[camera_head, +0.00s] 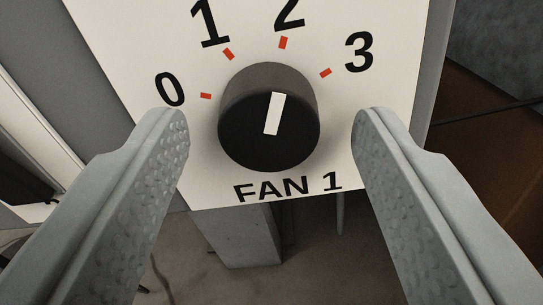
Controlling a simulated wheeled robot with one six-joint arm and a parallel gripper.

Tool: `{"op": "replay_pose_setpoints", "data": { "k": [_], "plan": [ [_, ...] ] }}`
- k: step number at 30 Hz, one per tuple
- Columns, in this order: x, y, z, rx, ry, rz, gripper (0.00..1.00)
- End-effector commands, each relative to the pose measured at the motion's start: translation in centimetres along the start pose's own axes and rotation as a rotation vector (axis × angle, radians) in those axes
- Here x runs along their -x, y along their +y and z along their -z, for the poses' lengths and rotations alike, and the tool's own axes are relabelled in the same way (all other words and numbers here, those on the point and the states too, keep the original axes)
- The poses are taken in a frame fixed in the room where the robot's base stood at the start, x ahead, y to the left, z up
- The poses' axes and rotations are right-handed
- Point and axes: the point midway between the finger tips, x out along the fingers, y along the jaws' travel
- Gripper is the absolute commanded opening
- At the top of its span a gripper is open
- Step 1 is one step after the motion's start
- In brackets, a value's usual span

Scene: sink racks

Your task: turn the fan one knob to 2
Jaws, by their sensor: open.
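The FAN 1 knob (250,142) is a round dark knob on a white panel (400,125), above the printed label FAN 1. Its white pointer (275,113) is directed up and slightly right, in line with the red tick at 2 (283,42). Ticks and numbers 0, 1 and 3 stand around it. My gripper (273,115) is open, with one grey finger on each side of the knob. A gap shows between each finger and the knob in the picture; the depth of the fingertips relative to the knob is hard to tell.
The panel's lower edge lies just under the label. Below it are a grey post (240,235) and the floor. A dark cable (490,110) crosses a brown surface at the right. The panel is clear around the knob.

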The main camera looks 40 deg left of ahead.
Motion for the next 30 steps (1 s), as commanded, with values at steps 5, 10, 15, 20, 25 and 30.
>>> {"op": "replay_pose_setpoints", "data": {
  "k": [5, 10, 15, 20, 25, 30],
  "plan": [
    [0.7, 0.0, 0.1, 0.001, 0.001, 0.0, 0.54],
    [3.1, 0.1, 0.1, 0.0, 0.001, -0.001, 0.54],
    [6.5, 0.0, 0.1, 0.0, 0.001, -0.001, 0.54],
    [9.7, 0.1, 0.1, 0.001, 0.001, -0.001, 0.54],
    [13.1, 0.1, 0.1, 0.0, 0.0, -0.002, 0.54],
    [15.7, 0.1, 0.0, 0.0, 0.001, -0.002, 0.54]
  ]
}}
